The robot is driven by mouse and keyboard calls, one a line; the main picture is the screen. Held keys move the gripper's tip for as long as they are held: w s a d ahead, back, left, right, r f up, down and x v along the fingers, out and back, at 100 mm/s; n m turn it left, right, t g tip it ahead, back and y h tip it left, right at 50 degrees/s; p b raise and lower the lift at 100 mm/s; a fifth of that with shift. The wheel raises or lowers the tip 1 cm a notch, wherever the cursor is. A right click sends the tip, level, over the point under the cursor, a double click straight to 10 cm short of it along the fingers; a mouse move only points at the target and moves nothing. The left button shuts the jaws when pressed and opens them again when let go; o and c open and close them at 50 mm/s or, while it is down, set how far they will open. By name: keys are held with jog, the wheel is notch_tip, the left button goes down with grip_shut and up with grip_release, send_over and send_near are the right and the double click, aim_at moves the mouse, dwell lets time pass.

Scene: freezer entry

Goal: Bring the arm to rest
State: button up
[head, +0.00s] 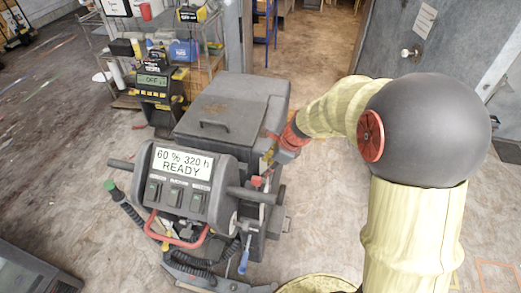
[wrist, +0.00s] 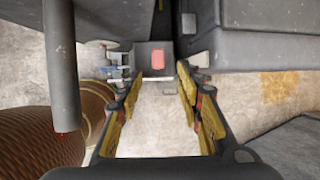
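My arm reaches from the right of the head view to the side of a grey machine. My gripper (head: 271,150) is partly hidden there by my wrist. In the wrist view my gripper (wrist: 160,92) has its two yellow-and-black fingers well apart, with nothing between them. Past the fingertips is a dark block with a red button (wrist: 157,60) on the machine's side. I cannot tell whether the fingers touch anything.
The grey machine (head: 232,103) has a panel reading "60 % 320 h READY" (head: 182,164) and handlebars. A shelf rack (head: 165,50) stands behind it. A grey door with a knob (head: 410,53) is at back right. Open floor (head: 315,40) lies between.

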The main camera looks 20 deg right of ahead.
jog(key=s+a+r+n+h, duration=0.1)
jog(key=s+a+r+n, duration=0.1)
jog(key=s+r+n, duration=0.4)
jog(key=s+a+r+n, duration=0.3)
jog(key=s+r+n, duration=0.1)
jog(key=r+n, duration=0.25)
jog(key=s+r+n+t+h, duration=0.1)
jog(key=s+r+n, duration=0.2)
jog(key=s+n, duration=0.3)
jog(key=s+d+r+n+h, duration=0.1)
jog(key=s+r+n, duration=0.3)
jog(key=s+n, duration=0.2)
jog(key=shift+s+r+t, duration=0.2)
jog(key=shift+s+t, duration=0.2)
jog(key=shift+s, duration=0.25)
